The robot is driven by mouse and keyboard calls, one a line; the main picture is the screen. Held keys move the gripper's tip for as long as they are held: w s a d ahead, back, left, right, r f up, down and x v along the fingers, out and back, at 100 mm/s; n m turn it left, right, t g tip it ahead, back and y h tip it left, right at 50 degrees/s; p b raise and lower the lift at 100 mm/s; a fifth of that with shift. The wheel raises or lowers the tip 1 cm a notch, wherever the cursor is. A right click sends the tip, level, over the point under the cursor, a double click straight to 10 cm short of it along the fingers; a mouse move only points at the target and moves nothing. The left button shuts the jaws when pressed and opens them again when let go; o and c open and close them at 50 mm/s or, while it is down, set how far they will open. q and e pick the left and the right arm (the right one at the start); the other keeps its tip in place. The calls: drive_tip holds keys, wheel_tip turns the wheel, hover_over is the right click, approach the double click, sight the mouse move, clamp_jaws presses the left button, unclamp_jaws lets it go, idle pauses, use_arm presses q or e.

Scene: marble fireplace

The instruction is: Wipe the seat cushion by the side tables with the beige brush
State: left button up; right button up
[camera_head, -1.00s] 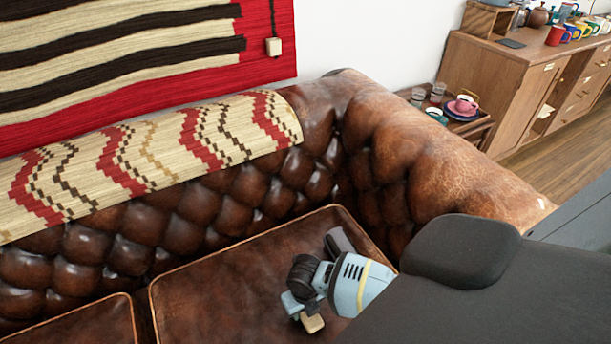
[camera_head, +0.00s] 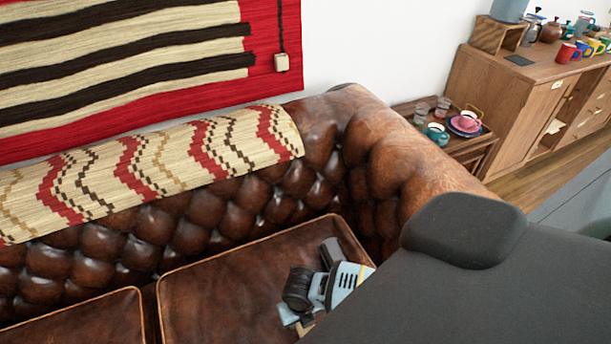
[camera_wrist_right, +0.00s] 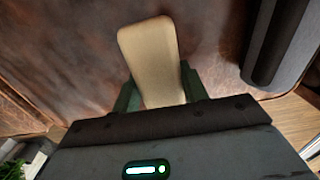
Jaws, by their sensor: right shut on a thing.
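The seat cushion (camera_head: 220,290) is brown leather with tan piping, at the right end of the tufted sofa, nearest the small side table (camera_head: 455,146). My right gripper (camera_head: 300,326) is low over the cushion's front right part, partly cut off by my dark body. In the right wrist view, my right gripper (camera_wrist_right: 158,92) is shut on the beige brush (camera_wrist_right: 150,55), a plain rounded block pointing away from the wrist over brown leather. I cannot tell whether the brush touches the leather. My left gripper is not in view.
The sofa's tufted back and right arm (camera_head: 405,150) rise around the cushion. A second cushion (camera_head: 85,320) lies to the left. The side table holds glasses and cups. A wooden cabinet (camera_head: 495,100) with mugs stands behind it.

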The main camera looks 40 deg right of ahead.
wheel_tip(320, 180, up, 2)
drive_tip(key=shift+w+r+p, duration=0.1)
drive_tip(key=shift+p, duration=0.6)
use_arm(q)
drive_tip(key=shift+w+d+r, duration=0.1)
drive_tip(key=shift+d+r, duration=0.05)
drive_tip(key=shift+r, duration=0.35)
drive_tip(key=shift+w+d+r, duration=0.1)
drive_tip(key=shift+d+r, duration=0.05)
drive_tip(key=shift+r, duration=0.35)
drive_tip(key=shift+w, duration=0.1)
